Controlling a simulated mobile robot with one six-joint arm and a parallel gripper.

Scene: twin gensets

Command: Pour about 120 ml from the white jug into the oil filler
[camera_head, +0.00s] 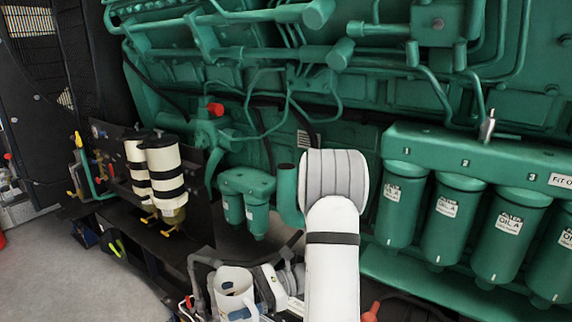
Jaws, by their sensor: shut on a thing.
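The white jug (234,284) is at the bottom of the view, left of my white arm, with its open top facing up; it looks about upright. Its lower part is cut off by the frame edge. My gripper (212,272), with dark grey fingers, is shut on the jug, though the exact contact is partly hidden. A green upright pipe with a dark open top (287,180) stands above and right of the jug, beside my arm; it looks like the oil filler, but no label shows. The jug is apart from it and lower in the picture.
The green engine (260,75) fills the back. Several green oil filter canisters (447,207) hang at the right. Two small green filters (246,205) hang left of the pipe. White-and-black canisters (163,170) stand at the left. Clear floor (70,270) lies at lower left.

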